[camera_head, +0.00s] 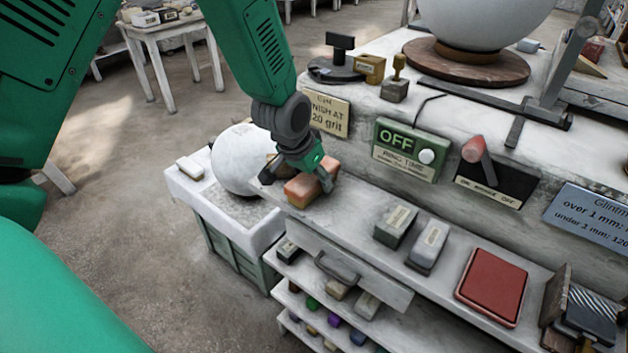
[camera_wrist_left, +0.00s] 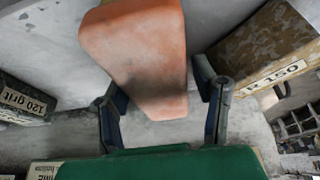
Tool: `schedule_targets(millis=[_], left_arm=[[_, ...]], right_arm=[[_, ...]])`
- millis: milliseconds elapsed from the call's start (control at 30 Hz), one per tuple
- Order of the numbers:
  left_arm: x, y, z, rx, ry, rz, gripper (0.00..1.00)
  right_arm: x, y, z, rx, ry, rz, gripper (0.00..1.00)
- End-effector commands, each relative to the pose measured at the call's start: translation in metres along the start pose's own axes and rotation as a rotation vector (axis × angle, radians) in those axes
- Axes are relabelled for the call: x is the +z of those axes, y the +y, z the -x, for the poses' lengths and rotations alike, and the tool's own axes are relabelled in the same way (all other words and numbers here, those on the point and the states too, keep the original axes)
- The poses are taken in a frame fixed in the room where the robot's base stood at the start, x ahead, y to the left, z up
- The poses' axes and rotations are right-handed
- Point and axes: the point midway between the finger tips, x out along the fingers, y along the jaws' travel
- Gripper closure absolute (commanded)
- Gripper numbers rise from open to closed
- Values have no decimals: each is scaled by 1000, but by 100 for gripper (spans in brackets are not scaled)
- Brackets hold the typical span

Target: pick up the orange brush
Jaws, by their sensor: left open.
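The orange brush (camera_head: 312,184), a worn block with a tapering end, is on the pale shelf at the left end of the bench. My left gripper (camera_head: 304,172) is over it from above and partly hides it. In the left wrist view the brush (camera_wrist_left: 140,58) shows between the two spread fingers of my open left gripper (camera_wrist_left: 165,98). A gap shows at the finger on the right; I cannot tell whether the other finger touches. My right gripper is not in view.
A white sphere (camera_head: 238,160) stands on a bin just left of the gripper. Grey blocks (camera_head: 396,226) and a red pad (camera_head: 491,287) lie along the shelf to the right. In the wrist view, a 120 grit block (camera_wrist_left: 25,102) and an R 150 block (camera_wrist_left: 262,50) flank the brush.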

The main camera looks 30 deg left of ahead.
Motion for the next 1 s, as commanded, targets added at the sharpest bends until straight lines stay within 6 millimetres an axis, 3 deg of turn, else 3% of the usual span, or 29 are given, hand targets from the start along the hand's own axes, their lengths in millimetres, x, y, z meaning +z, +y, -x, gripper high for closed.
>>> schedule_targets(millis=[200, 300, 333, 667, 1000], left_arm=[[0, 0, 0, 0, 1, 0, 50], [0, 0, 0, 0, 1, 0, 85], [0, 0, 0, 0, 1, 0, 90], [-3, 0, 4, 0, 3, 0, 90], [-27, 0, 63, -1, 6, 0, 90]], right_arm=[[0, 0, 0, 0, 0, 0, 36], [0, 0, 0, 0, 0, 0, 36], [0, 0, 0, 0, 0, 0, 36], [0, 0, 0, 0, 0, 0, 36], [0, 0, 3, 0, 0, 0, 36]])
